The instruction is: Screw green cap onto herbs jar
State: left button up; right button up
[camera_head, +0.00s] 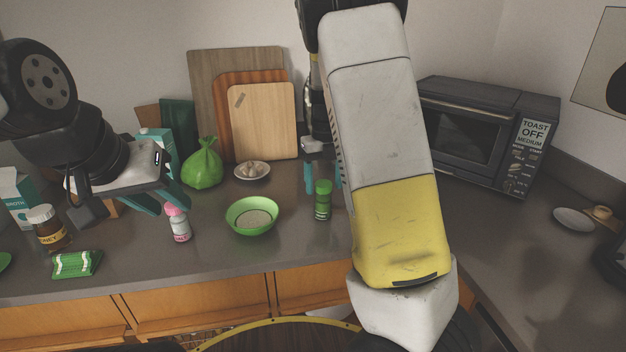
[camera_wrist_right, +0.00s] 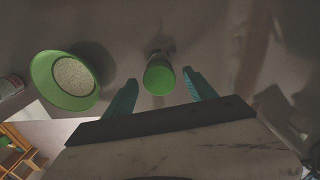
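The herbs jar (camera_head: 322,209) is a small green-labelled jar standing upright on the grey counter. A green cap (camera_head: 323,186) sits on top of it; how tightly it is seated cannot be told. The cap also shows in the right wrist view (camera_wrist_right: 159,78). My right gripper (camera_head: 322,183) points down over the jar, with its teal fingers apart on either side of the cap and not visibly touching it. In the right wrist view, the open fingers (camera_wrist_right: 160,88) flank the cap. My left gripper (camera_head: 174,207) is open, its fingertips near the pink-capped bottle (camera_head: 181,229).
A green bowl (camera_head: 252,230) stands left of the jar. Behind are a garlic plate (camera_head: 252,171), green bag (camera_head: 203,167) and cutting boards (camera_head: 262,122).

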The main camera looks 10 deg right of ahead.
aim_at(325, 185)
jog(key=shift+r, duration=0.1)
notch_tip(325, 185, up, 7)
jog(key=shift+w+f, duration=0.1)
jog(key=shift+f, duration=0.05)
jog(key=shift+r, duration=0.35)
jog(key=shift+s+r+n, duration=0.2)
jog(key=shift+s+n, duration=0.05)
jog(key=shift+n, duration=0.05)
jog(key=s+a+r+n+t+y, duration=0.1)
jog(key=s+r+n+t, duration=0.2)
jog(key=s+n, duration=0.8)
jog(key=s+a+r+n+t+y, duration=0.1)
jog(key=s+r+n+t, duration=0.2)
jog(key=s+n, duration=0.9)
jog(key=n, duration=1.1)
jog(key=shift+s+a+r, duration=0.15)
jog(key=shift+s+r, duration=0.15)
